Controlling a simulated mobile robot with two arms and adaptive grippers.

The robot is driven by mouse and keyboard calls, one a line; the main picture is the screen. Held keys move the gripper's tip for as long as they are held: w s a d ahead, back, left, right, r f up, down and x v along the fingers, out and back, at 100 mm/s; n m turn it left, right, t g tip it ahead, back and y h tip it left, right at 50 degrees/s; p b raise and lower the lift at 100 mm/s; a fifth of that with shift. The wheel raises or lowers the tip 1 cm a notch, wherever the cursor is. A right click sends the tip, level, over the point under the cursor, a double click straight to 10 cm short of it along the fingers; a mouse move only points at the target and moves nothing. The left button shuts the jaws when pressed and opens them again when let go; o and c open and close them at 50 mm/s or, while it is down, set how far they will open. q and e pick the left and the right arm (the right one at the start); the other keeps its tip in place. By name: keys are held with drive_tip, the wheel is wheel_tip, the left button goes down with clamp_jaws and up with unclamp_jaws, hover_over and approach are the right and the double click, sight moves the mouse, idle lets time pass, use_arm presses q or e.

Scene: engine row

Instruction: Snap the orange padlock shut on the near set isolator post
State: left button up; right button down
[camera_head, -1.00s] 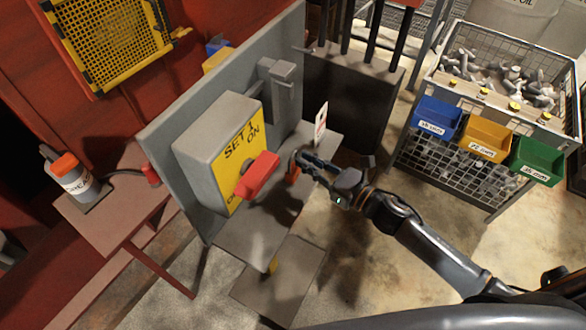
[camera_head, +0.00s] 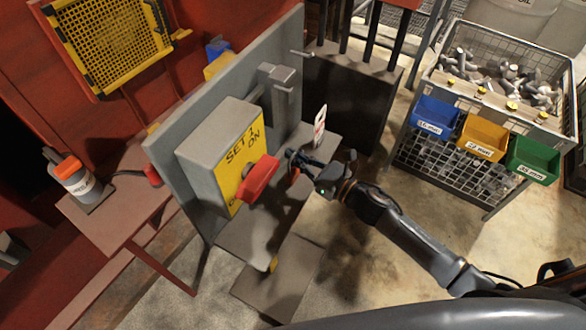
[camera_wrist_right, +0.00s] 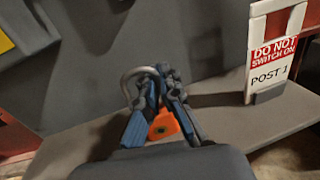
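The isolator box (camera_head: 205,145) is mounted on a grey panel (camera_head: 170,165). Its yellow face reads "SET 1 ON" and carries a red handle (camera_head: 260,178). My right gripper (camera_head: 292,157) is just right of the handle, above the grey shelf. In the right wrist view, its blue-sided fingers (camera_wrist_right: 162,78) are closed around the orange padlock (camera_wrist_right: 165,125). The padlock's body shows between the fingers and its metal shackle (camera_wrist_right: 130,82) sticks out to the left. I cannot tell whether the shackle is latched, and it is not seen through anything. My left gripper is not in view.
A "DO NOT SWITCH ON POST 1" tag (camera_wrist_right: 275,55) stands upright on the shelf (camera_wrist_right: 240,130), also seen in the head view (camera_head: 320,122). A grey bracket (camera_head: 278,90) sits on the panel above. A wire cage with blue, yellow and green bins (camera_head: 535,158) stands right.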

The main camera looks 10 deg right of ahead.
drive_tip(key=shift+r, duration=0.1)
wheel_tip(320, 180, up, 10)
drive_tip(key=shift+f, duration=0.1)
idle(0.4)
idle(0.4)
drive_tip(key=s+f+m+t+h+b, duration=0.2)
drive_tip(key=s+f+m+h+b, duration=0.1)
drive_tip(key=s+f, duration=0.3)
drive_tip(key=s+d+r+m+t+h+b, duration=0.1)
drive_tip(key=s+d+m+h, duration=0.3)
drive_tip(key=s+d+h, duration=0.3)
drive_tip(key=s+h, duration=0.1)
drive_tip(key=s, duration=0.2)
drive_tip(key=shift+d+r+m+t+b, duration=0.3)
drive_tip(key=shift+d+r+t+b, duration=0.05)
drive_tip(key=shift+r+t, duration=0.05)
drive_tip(key=shift+a, duration=0.1)
